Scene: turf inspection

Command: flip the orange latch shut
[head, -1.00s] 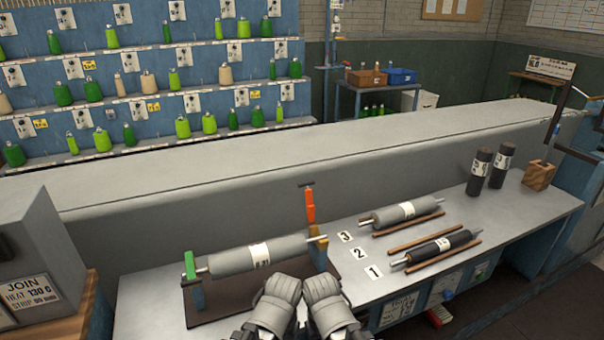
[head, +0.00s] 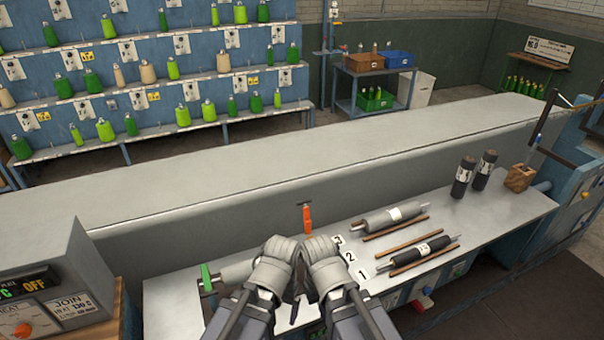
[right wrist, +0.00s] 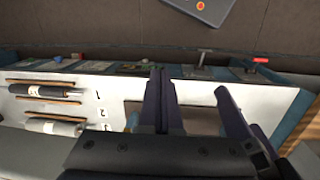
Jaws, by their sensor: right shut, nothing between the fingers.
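The orange latch (head: 307,218) stands upright at the right end of the roll cradle, with a dark T-shaped top. The grey roll (head: 237,271) lies in the cradle, its right part hidden behind my grippers. A green latch (head: 207,277) is at the cradle's left end. My right gripper (head: 324,262) is just in front of and below the orange latch in the picture; I cannot tell whether they touch. Its fingers (right wrist: 160,85) are together and empty in the right wrist view. My left gripper (head: 276,262) is close beside it, its fingers hidden.
Right of the cradle, a grey roll (head: 390,217) and a black roll (head: 420,253) lie by wooden strips. Two dark cylinders (head: 463,177) stand farther right. A long grey ledge (head: 270,178) runs behind the bench. A heater box (head: 50,275) is at left.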

